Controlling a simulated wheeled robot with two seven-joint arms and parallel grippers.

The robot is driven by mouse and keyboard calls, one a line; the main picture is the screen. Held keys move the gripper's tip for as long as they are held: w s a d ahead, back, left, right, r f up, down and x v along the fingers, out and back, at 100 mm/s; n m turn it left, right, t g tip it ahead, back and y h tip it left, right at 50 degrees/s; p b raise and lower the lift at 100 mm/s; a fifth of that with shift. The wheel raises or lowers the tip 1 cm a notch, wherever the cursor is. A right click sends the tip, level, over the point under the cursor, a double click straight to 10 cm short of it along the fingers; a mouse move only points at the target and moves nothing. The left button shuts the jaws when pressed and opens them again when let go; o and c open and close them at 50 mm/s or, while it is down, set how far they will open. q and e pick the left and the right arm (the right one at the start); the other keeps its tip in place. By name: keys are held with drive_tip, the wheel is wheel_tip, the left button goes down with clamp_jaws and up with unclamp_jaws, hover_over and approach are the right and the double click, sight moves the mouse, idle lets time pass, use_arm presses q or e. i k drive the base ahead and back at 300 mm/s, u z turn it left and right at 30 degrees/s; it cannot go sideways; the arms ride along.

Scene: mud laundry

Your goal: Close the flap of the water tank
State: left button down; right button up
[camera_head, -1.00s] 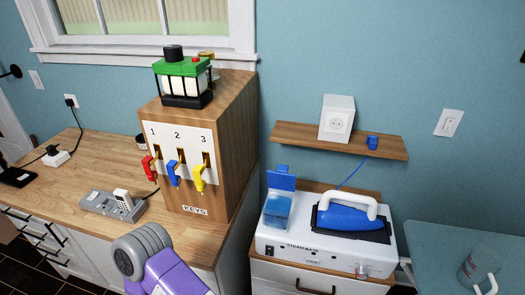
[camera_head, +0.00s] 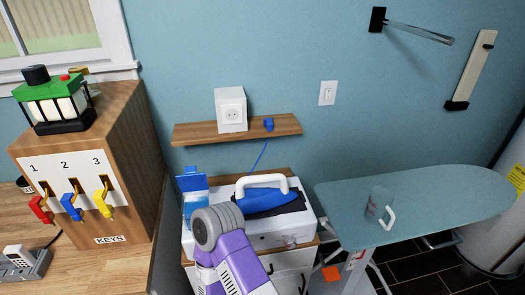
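The water tank (camera_head: 195,206) is a clear blue box at the left end of the white steam station (camera_head: 262,240). Its blue flap (camera_head: 191,182) stands up at the tank's back edge, so the tank top is open. A purple and grey link of my arm rises from the bottom and covers part of the station's front, right of the tank. No fingers of either gripper show in the head view.
A blue iron (camera_head: 268,202) with a white handle rests on the station. A wooden shelf (camera_head: 195,133) with an outlet box (camera_head: 231,110) hangs above. A key cabinet (camera_head: 135,150) stands left. An ironing board (camera_head: 440,195) with a clear cup (camera_head: 376,203) is at right.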

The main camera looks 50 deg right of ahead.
sight(191, 182)
drive_tip(key=z, duration=1.85)
